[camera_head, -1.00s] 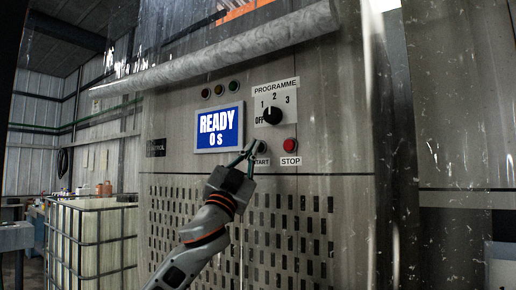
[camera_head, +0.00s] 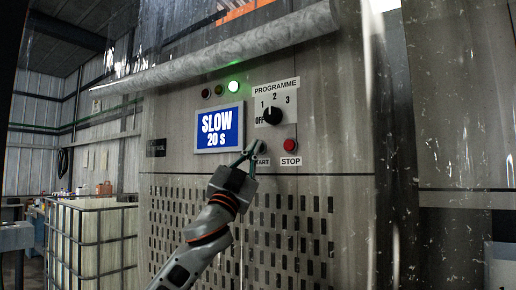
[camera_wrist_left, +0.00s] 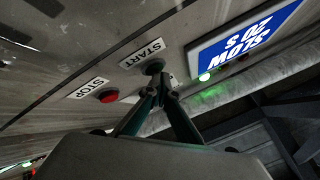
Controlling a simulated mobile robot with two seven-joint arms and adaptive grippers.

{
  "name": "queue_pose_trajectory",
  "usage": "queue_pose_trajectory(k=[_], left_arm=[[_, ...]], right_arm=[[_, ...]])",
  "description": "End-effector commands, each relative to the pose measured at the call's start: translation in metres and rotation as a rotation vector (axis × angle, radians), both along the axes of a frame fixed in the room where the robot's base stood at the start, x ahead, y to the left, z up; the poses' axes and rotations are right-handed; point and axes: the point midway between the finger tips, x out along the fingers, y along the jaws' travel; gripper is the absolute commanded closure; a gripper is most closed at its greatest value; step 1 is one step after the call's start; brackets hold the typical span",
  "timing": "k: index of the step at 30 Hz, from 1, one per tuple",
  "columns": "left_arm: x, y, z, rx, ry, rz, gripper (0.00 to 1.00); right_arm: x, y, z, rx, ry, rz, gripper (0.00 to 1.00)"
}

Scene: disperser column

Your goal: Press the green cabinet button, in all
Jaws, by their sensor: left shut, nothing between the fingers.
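The green START button (camera_head: 263,146) is on the cabinet front (camera_head: 330,150), above its START label, which my gripper partly covers in the head view. My left gripper (camera_head: 255,145) is shut and empty, with its fingertips at the button. In the left wrist view, the gripper tips (camera_wrist_left: 164,80) are right at the dark green button (camera_wrist_left: 155,66); I cannot tell whether they touch it. The display (camera_head: 220,128) reads SLOW 20 s, and the green lamp (camera_head: 234,86) above it is lit. My right gripper is out of view.
The red STOP button (camera_head: 290,145) is close to the right of START. The black programme dial (camera_head: 272,116) is above them. A rolled clear curtain (camera_head: 225,57) hangs over the panel. A caged white tank (camera_head: 92,240) stands at the left.

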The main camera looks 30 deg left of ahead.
Motion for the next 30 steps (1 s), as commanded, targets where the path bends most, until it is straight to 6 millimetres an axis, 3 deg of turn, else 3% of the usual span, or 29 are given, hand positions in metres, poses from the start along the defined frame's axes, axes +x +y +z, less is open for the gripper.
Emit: queue_pose_trajectory(k=[30], left_arm=[[-0.029,0.002,-0.001,0.001,0.001,-0.001,1.00]], right_arm=[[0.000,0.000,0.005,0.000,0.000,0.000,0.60]])
